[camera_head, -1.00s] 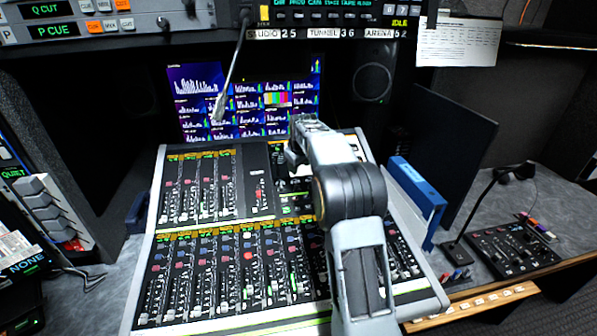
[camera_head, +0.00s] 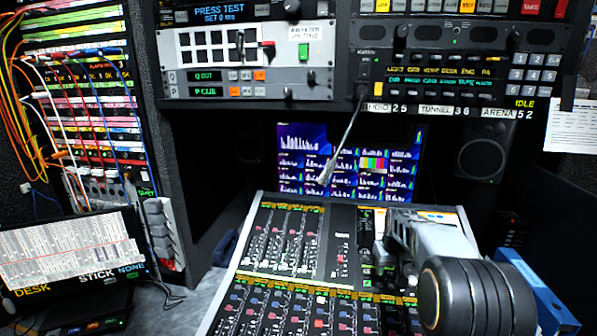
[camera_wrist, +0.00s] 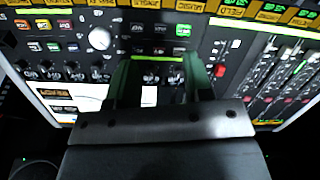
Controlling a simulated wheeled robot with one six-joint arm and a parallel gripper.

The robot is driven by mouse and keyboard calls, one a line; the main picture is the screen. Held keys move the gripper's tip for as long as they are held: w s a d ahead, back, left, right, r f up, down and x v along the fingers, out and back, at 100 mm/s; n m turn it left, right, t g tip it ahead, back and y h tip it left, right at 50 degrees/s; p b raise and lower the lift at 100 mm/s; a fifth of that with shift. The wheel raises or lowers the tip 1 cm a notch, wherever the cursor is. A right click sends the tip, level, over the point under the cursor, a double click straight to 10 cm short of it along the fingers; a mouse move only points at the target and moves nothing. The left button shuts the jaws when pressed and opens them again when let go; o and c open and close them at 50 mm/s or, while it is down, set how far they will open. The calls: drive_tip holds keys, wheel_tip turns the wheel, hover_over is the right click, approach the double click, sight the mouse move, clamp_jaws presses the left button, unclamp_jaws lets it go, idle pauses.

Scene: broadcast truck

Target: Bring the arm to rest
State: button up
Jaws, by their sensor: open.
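My arm reaches up from the lower right in the head view, with its thick black joint nearest the camera. My gripper (camera_head: 388,243) is over the right part of the mixing console (camera_head: 290,275). In the wrist view my gripper (camera_wrist: 158,82) shows two dark fingers standing apart with nothing held between them. Console buttons, knobs and faders lie beyond the fingertips. I cannot tell the exact gap between fingertips and panel.
Rack panels (camera_head: 455,75) overhang above. A blue binder (camera_head: 540,290) stands close right of my arm. A patch bay with loose cables (camera_head: 85,110) and a desk screen (camera_head: 70,250) are at left.

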drive_tip(key=s+a+r, duration=0.1)
drive_tip(key=s+a, duration=0.2)
drive_tip(key=s, duration=0.6)
drive_tip(key=s+a+r, duration=0.1)
drive_tip(key=s+a, duration=0.3)
drive_tip(key=s, duration=0.5)
drive_tip(key=s+a+r+t, duration=0.1)
drive_tip(key=s+a+r, duration=0.1)
drive_tip(key=s, duration=0.7)
drive_tip(key=shift+s+a+m, duration=0.3)
drive_tip(key=shift+a, duration=0.6)
